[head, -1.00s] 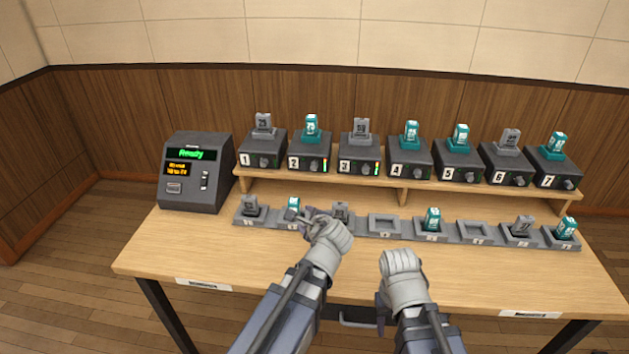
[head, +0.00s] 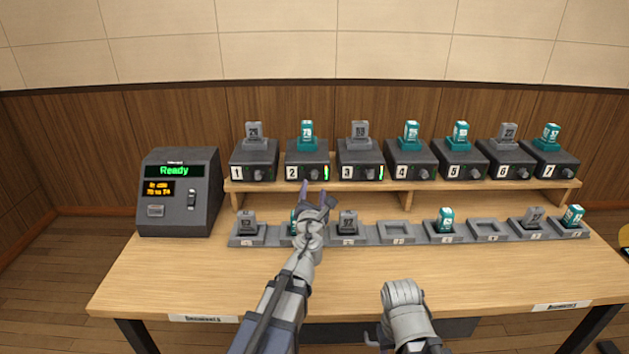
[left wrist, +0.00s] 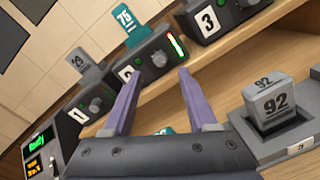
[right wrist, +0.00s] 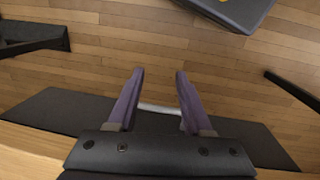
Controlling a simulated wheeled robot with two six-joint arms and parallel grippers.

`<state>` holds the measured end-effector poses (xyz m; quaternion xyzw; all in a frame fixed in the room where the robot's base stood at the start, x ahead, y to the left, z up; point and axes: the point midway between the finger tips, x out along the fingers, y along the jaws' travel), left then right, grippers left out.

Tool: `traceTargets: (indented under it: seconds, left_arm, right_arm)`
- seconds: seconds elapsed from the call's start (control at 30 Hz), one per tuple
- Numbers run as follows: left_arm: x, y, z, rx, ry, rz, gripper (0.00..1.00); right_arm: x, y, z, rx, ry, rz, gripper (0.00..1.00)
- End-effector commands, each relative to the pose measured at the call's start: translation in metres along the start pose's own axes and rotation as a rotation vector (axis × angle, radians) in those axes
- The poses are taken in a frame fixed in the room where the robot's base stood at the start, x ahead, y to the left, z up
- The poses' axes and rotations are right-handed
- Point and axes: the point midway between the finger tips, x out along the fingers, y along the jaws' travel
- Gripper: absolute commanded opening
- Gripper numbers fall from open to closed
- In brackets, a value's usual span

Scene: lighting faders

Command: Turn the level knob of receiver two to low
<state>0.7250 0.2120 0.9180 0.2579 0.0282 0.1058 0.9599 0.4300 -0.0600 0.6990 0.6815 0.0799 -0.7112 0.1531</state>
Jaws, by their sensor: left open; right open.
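The knob also shows in the left wrist view (left wrist: 160,59), beyond the fingertips. My left gripper (head: 315,190) is open and empty, just below and in front of receiver two, apart from the knob. In the left wrist view its purple fingers (left wrist: 157,72) are spread. My right gripper (right wrist: 158,72) is open and empty, low at the table's front.
Receivers one (head: 253,160) and three (head: 360,160) stand close on either side. A row of trays (head: 397,232) with several packs lies below the shelf. A console (head: 180,220) reading "Ready" stands at the left. The table front (head: 180,280) is clear.

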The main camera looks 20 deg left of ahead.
Motion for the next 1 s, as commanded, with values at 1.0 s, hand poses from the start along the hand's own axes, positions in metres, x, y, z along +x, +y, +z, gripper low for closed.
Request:
traceTargets:
  seconds: [1.0]
  left_arm:
    - [0.067, 0.0, 0.0, -0.003, 0.001, 0.001, 0.29]
  right_arm:
    - [0.0, 0.0, 0.0, 0.0, 0.0, 0.0, 0.5]
